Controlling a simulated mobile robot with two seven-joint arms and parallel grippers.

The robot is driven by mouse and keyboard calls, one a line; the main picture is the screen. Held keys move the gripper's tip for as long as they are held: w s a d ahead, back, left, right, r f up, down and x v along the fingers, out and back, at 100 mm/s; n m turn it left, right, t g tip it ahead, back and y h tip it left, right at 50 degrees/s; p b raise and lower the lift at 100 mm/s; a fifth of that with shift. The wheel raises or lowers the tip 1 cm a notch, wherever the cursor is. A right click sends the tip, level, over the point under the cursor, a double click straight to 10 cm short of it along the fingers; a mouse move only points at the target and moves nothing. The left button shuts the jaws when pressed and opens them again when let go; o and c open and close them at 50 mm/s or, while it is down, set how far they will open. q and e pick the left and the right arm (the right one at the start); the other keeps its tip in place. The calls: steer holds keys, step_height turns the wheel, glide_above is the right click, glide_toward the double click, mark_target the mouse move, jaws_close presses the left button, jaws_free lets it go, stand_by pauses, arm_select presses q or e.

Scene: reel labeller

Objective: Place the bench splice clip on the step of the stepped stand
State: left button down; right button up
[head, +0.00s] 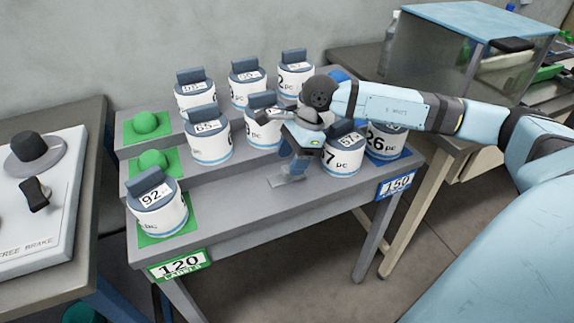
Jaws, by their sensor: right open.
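The stepped stand (235,218) is grey with rising steps and carries several white reels with dark blue tops. A small flat grey piece (287,180), which looks like the bench splice clip, lies on the bare middle of the front step. My right gripper (294,170) reaches in from the right and points down over this piece. Its fingers are open, with the fingertips close to the piece; whether they touch it I cannot tell. The gripper partly hides the reels behind it. My left gripper is not in view.
A reel marked 92 (157,206) stands on a green pad at the front step's left end. A reel marked 57 (343,156) stands right of my gripper.

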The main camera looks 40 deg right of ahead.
arm_select(q)
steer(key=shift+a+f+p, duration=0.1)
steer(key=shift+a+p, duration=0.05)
steer(key=shift+p, duration=0.35)
arm_select(e)
steer(key=v, duration=0.8)
steer(key=shift+r, duration=0.35)
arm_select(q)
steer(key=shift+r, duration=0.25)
arm_select(e)
steer(key=shift+d, duration=0.1)
